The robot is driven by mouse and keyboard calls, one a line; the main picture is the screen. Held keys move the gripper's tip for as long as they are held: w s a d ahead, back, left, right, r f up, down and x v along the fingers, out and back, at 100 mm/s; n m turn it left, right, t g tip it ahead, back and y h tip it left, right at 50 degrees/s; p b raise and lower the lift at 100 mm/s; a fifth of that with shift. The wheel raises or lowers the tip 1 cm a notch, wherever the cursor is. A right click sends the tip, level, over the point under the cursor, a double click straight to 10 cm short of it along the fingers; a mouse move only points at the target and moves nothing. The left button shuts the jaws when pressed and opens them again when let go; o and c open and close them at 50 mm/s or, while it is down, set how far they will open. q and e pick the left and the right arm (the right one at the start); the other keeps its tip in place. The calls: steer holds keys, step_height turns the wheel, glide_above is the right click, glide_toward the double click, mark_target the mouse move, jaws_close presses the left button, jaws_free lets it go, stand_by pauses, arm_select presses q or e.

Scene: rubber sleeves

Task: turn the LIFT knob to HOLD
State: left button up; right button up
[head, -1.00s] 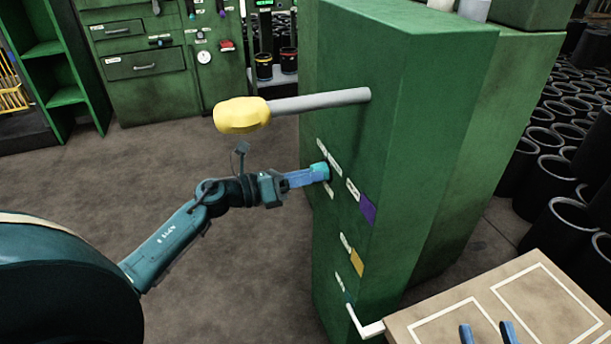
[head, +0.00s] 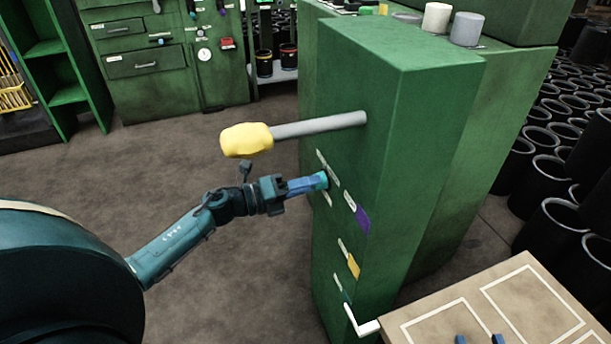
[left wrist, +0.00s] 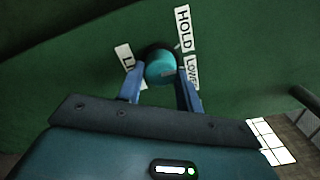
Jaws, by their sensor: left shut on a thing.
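The teal LIFT knob (left wrist: 160,68) sits on the green cabinet face, between my left gripper's blue fingers (left wrist: 160,88). In the head view my left gripper (head: 318,182) is shut on the knob, which shows at its fingertips. Around the knob in the left wrist view are the HOLD label (left wrist: 183,28) above right, a label reading LOWE (left wrist: 192,72) at right, and a partly hidden label starting LI (left wrist: 125,58) at left. Which label the knob points to I cannot tell. My right gripper's two blue fingertips (head: 479,340) stand apart at the bottom edge; its body is out of frame.
A grey lever with a yellow grip (head: 247,139) juts from the green cabinet (head: 400,130) above my left gripper. Purple (head: 362,219) and yellow (head: 353,265) plates and a white crank (head: 366,327) are lower down. A marked table top (head: 460,300) stands at right. Black sleeves (head: 557,230) fill the right side.

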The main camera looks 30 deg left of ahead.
arm_select(q)
steer(key=n+p, duration=0.4)
steer(key=n, duration=0.1)
steer(key=shift+r+n, duration=0.1)
steer(key=shift+n, duration=0.2)
arm_select(e)
steer(key=g, duration=0.1)
steer(key=s+d+m+g+h, duration=0.1)
steer(key=g, duration=0.1)
steer(key=shift+s+r, duration=0.15)
steer(key=shift+r, duration=0.2)
arm_select(q)
steer(key=o, duration=1)
steer(key=shift+p+v, duration=0.6)
steer(key=shift+v, duration=6)
arm_select(e)
steer(key=shift+s+d+r+m+h, duration=0.2)
steer(key=shift+d+r+m+h, duration=0.1)
steer(key=shift+r+m, duration=0.25)
